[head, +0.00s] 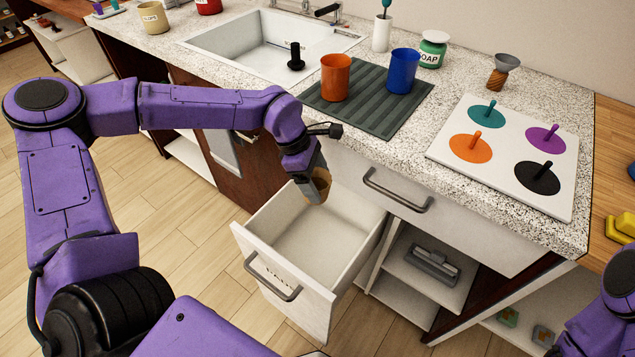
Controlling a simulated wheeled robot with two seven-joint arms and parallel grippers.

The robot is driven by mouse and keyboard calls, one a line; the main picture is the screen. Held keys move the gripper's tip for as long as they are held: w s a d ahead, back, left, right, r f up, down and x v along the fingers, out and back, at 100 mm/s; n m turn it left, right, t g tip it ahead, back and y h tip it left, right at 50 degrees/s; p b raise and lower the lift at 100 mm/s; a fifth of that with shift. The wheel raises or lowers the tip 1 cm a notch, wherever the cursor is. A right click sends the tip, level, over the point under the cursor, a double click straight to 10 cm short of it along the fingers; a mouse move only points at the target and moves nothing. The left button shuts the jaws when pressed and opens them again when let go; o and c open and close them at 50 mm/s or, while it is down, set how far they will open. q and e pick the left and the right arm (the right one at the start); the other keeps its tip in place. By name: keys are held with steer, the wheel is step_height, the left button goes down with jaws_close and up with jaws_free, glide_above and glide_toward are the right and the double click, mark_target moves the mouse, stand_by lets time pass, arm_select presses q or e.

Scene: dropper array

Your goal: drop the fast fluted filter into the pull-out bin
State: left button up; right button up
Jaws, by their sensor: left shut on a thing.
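The pull-out bin (257,223) is a white drawer, pulled out below the counter, with a grey handle and a partly legible label on its front. Its inside looks empty. My left gripper (318,190) points down over the bin's back part, near the counter front. It is shut on a small brown, cup-like thing (323,184), which looks like the fluted filter; the gripper hides part of it. I cannot read any marking on it. Only part of my right arm shows at the lower right edge, and its gripper is out of view.
A closed drawer (440,213) and open shelves (430,272) are right of the bin. On the counter are a sink (230,45), a dark mat (395,117) with orange (336,78) and blue (403,72) cups, and a white board (465,115) with several coloured knobbed discs.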

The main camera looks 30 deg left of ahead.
arm_select(q)
step_height(320, 180, down, 6)
steer(key=b, duration=0.5)
steer(key=shift+b, duration=0.3)
steer(key=o, duration=0.8)
steer(key=shift+r, duration=0.15)
steer(key=p+v, duration=0.1)
steer(key=v, duration=0.9)
steer(key=shift+a+r+p, duration=0.15)
steer(key=shift+r+p, duration=0.05)
steer(key=shift+p, duration=0.1)
